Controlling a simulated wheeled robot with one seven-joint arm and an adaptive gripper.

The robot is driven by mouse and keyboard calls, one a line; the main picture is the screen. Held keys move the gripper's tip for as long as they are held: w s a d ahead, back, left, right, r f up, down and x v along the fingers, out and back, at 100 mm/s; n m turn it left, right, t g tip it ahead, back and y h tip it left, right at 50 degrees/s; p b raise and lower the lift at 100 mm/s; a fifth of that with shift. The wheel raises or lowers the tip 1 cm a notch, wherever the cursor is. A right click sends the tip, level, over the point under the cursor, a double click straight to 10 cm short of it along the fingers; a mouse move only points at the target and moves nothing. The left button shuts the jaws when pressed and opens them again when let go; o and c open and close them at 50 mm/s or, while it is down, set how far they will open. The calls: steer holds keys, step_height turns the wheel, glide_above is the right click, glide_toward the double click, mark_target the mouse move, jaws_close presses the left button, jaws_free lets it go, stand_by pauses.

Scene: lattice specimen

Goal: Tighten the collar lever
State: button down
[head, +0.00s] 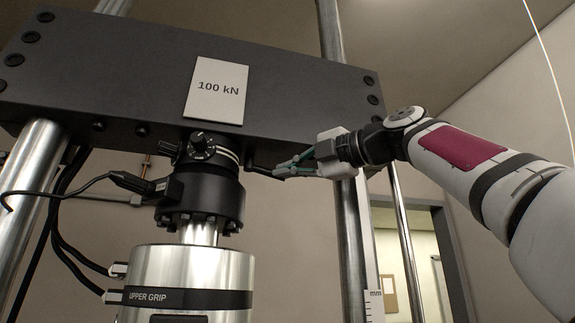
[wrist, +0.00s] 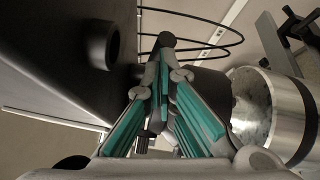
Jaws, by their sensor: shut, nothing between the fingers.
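The collar lever (head: 257,169) is a short dark rod sticking out to the right of the collar (head: 228,158), just under the crosshead. My gripper (head: 279,172) comes in from the right with its fingers shut and empty, its tips at or very near the lever's outer end. In the wrist view the shut fingertips (wrist: 163,62) meet in the middle, and a dark rounded end, likely the lever (wrist: 166,40), shows just beyond them. I cannot tell whether they touch. The fingers hide part of the lever there.
The black crosshead (head: 300,95) with a 100 kN plate (head: 216,92) is close above my gripper. The load cell (head: 205,195) and upper grip (head: 190,275) stand below left. A steel column (head: 347,235) rises behind my gripper. A cable (head: 60,193) hangs left.

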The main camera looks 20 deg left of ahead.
steer(key=shift+w, duration=0.2)
stand_by(0.5)
steer(key=shift+d, duration=0.1)
steer(key=v, duration=1.2)
steer(key=shift+s, duration=0.1)
